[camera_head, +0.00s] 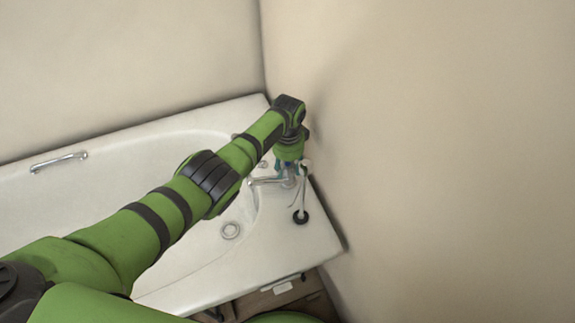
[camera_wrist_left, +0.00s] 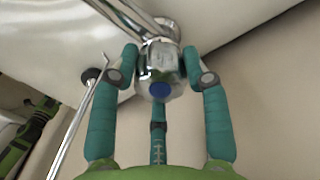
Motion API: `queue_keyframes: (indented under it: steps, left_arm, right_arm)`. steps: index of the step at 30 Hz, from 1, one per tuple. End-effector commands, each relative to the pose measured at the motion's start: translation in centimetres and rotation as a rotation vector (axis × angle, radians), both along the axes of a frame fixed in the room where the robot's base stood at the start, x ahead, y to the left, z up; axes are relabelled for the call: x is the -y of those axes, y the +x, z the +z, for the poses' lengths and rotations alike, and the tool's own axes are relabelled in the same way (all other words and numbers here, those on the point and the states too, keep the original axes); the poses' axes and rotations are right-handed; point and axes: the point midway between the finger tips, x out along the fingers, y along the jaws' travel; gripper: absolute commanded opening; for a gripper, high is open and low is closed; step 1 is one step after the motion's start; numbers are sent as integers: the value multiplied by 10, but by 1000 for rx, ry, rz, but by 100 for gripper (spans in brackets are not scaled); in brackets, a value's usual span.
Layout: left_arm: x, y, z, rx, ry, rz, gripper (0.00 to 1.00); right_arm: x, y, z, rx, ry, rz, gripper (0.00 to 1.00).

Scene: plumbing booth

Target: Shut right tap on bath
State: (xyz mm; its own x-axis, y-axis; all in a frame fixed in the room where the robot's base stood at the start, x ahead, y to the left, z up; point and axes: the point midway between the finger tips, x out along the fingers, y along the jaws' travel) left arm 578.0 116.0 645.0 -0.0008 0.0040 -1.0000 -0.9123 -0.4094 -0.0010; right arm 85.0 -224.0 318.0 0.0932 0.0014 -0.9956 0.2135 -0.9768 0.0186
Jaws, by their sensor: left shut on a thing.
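The bath (camera_head: 318,240) is white and stands in the corner against the walls. A chrome tap fitting with a spout (camera_head: 263,181) sits at its right end. My left gripper (camera_head: 288,167) reaches down over this fitting from above. In the left wrist view, a chrome tap knob (camera_wrist_left: 158,58) with a blue disc on its end sits between the teal fingers of my left gripper (camera_wrist_left: 161,62). The fingers are shut on it from both sides, with a third finger below. The arm and gripper hide most of the tap from the head camera. My right gripper is not seen.
A thin chrome rod (camera_wrist_left: 80,120) stands close beside the left finger. A grab handle (camera_head: 58,161) is on the left. The wall (camera_head: 440,150) is close on the right.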

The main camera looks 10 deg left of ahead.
Motion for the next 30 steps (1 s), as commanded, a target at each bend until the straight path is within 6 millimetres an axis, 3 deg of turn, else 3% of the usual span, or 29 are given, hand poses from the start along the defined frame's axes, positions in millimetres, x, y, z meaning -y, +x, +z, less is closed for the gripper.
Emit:
queue_keyframes:
  steps: [13, 14, 15, 30]
  left_arm:
    - [6, 3, 3, 13, -15, -14, 14]
    - [7, 3, 3, 13, -15, -14, 59]
    - [6, 3, 3, 13, -15, -14, 70]
    - [3, 2, 9, 7, -8, -9, 70]
  right_arm:
    - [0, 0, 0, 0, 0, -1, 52]
    - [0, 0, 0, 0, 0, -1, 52]
    - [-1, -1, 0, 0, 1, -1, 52]
    - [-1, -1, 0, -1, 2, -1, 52]
